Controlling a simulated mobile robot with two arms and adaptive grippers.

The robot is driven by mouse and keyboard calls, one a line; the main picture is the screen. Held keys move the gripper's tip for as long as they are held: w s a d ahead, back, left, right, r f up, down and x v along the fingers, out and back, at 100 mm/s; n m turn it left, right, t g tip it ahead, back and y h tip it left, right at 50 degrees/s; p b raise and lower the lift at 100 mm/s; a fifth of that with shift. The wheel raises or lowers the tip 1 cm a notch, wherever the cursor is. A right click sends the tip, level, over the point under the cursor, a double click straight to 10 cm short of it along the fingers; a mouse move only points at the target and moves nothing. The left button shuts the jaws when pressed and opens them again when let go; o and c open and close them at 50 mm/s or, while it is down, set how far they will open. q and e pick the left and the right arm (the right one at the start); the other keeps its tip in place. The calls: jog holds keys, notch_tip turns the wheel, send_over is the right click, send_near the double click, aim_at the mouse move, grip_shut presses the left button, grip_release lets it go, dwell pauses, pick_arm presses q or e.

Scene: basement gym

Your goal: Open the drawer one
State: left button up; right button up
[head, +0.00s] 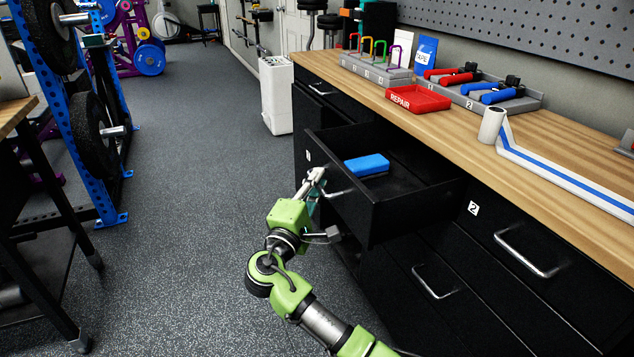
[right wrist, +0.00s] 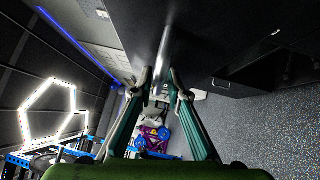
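Drawer one (head: 400,208), black with a small white label at its left front, stands pulled well out from the workbench. A blue block (head: 367,165) lies inside it. My right gripper (head: 318,178) is at the left end of the drawer's silver handle (head: 340,193). In the right wrist view, the two fingers of the right gripper (right wrist: 161,80) close in on both sides of the handle bar (right wrist: 165,50), and it runs between their tips. The exact contact is hard to see. My left gripper is not in view.
Drawer two (head: 520,250) and the drawers below are shut. The wooden benchtop (head: 440,130) holds a red repair tray (head: 418,99), tool racks and a blue-striped white strip. A weight rack (head: 100,130) stands at left; the speckled floor (head: 190,180) between is clear.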

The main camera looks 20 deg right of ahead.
jog(key=v, duration=1.2)
dwell(0.3)
